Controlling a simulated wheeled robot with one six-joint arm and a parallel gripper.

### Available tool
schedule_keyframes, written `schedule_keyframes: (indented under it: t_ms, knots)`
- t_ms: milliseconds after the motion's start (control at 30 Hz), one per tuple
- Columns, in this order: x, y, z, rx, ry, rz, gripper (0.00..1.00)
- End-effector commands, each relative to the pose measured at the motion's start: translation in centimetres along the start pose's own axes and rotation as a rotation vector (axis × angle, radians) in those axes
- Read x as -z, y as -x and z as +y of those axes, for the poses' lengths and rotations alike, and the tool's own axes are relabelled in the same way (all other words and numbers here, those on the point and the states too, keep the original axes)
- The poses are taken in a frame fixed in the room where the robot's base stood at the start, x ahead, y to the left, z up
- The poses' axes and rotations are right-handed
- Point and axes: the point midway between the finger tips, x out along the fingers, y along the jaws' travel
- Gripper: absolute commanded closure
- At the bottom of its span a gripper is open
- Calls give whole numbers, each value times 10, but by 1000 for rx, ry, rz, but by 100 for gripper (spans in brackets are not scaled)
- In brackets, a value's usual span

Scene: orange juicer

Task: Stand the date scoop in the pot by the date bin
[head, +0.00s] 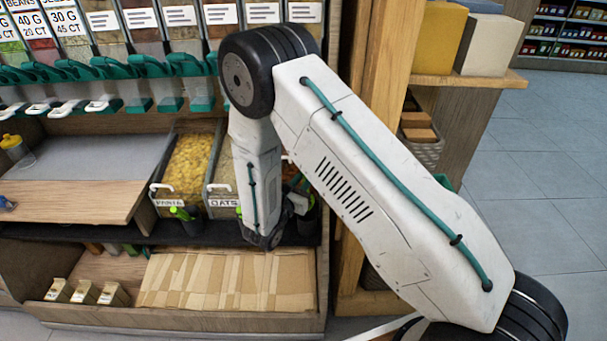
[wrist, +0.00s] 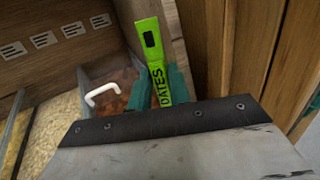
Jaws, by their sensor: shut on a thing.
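The date scoop (wrist: 153,45) shows its bright green handle, marked DATES, in the wrist view. My gripper (wrist: 160,90) is shut on it, with a teal finger on each side of the handle. The scoop's lower part is hidden behind my wrist's dark edge. The date bin (wrist: 122,76), with brown contents and a white handle, lies just left of the gripper. In the head view my arm covers most of that bin and the gripper. A dark pot-like shape (head: 308,222) shows just right of my forearm there; whether anything is in it is unclear.
Left of the date bin are the oats bin (head: 222,190) and the pasta bin (head: 190,170). Another dark pot (head: 188,223) with a green handle stands before them. A wooden post (head: 372,130) rises close on the right. Flat cardboard (head: 228,280) lies on the shelf below.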

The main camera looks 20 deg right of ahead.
Motion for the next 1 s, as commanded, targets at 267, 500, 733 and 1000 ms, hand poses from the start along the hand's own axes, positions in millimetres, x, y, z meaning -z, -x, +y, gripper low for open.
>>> schedule_keyframes:
  t_ms: [267, 500, 733, 1000]
  knots:
    - [23, 1, 0, 1, 1, 1, 100]
    - [42, 2, -1, 1, 2, 1, 100]
    - [61, 4, -1, 1, 1, 1, 100]
    - [82, 5, -1, 1, 2, 1, 100]
